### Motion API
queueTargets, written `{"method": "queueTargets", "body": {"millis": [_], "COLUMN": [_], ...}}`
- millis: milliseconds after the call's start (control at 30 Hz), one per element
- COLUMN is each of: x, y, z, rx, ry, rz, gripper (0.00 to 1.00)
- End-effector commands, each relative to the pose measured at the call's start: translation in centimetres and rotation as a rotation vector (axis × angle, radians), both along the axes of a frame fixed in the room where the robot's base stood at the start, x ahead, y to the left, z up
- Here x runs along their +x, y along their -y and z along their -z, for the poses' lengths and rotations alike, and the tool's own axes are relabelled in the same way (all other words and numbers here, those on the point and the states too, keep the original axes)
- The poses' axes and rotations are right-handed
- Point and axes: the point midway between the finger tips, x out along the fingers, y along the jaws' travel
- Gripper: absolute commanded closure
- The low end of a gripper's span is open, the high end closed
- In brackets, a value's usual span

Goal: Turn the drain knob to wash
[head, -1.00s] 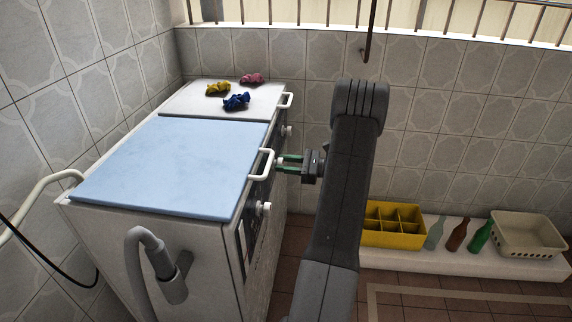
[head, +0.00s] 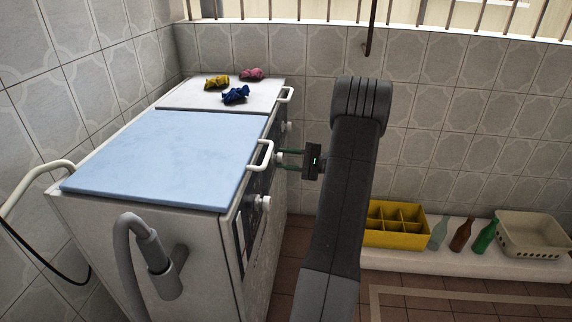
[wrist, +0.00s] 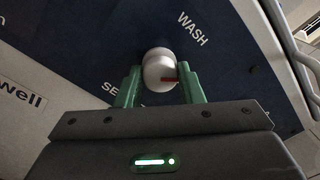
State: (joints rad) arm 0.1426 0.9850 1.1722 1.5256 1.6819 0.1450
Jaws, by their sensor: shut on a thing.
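The drain knob (wrist: 159,70) is white and round, with a red mark on its face toward the lower right in the wrist view. The word WASH is printed up and to the right of it; another label starting "SE" at the lower left is partly hidden by a finger. My gripper (wrist: 159,86) has its green fingers on both sides of the knob and is shut on it. In the head view my gripper (head: 288,157) reaches the front panel of the washing machine (head: 165,155), beside a white lid handle; the knob is small there.
White lid handles (head: 265,155) stick out close to my gripper. Another white knob (head: 265,203) sits nearer on the panel. Coloured cloths (head: 236,94) lie on the far lid. A yellow crate (head: 395,241), bottles and a beige basket (head: 533,257) stand on a low ledge at right.

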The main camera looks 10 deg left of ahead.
Motion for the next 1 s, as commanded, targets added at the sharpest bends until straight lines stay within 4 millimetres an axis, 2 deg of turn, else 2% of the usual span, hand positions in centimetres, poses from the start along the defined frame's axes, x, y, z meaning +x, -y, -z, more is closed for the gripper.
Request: {"method": "queueTargets", "body": {"millis": [600,1000], "x": [0.0,0.03], "y": [0.04,0.04], "z": [0.55,0.39], "rx": [0.001,0.001], "ry": [0.577,0.83], "rz": [0.0,0.0], "gripper": [0.89,0.89]}}
